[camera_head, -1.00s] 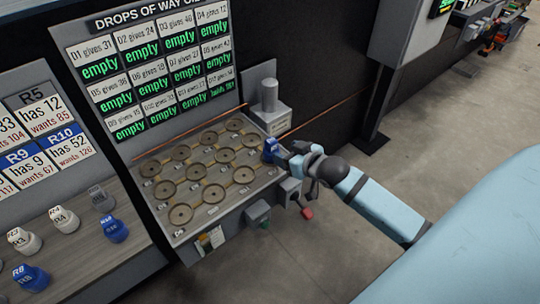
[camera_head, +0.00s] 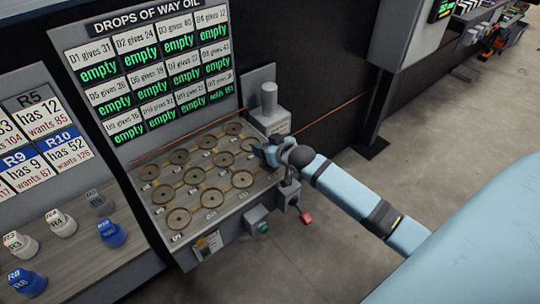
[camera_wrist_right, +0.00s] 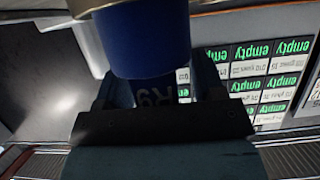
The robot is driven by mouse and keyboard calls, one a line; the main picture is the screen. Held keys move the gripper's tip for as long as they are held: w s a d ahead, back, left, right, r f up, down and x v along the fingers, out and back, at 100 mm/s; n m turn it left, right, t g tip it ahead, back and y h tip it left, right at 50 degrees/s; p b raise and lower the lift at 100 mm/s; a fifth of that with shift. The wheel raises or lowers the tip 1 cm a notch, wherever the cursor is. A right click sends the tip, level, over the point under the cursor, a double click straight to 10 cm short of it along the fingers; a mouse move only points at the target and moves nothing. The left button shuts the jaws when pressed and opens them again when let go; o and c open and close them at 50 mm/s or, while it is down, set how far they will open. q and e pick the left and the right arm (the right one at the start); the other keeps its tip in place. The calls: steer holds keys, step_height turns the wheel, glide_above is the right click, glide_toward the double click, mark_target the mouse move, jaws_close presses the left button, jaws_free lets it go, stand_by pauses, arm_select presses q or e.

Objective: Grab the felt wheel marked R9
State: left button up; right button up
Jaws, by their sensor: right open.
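The felt wheel marked R9 (camera_wrist_right: 148,50) shows in the right wrist view as a blue body with "R9" on its lower part. It sits between the two fingers of my right gripper (camera_wrist_right: 160,92), which is open around it. In the head view my right gripper (camera_head: 264,154) is at the right side of the tilted panel of round discs. The wheel is mostly hidden there by the gripper and wrist. Whether its base touches the panel, I cannot tell. My left gripper is out of view.
The panel (camera_head: 215,213) carries several tan discs below a board (camera_head: 165,75) reading mostly "empty". A grey post (camera_head: 268,98) stands behind the gripper. A red-tipped lever (camera_head: 305,217) hangs at the front. Several white, grey and blue wheels, including R10 (camera_head: 112,234), stand on the left shelf.

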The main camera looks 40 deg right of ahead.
steer(key=c, duration=1)
steer(key=shift+c, duration=0.2)
steer(key=shift+r, duration=0.15)
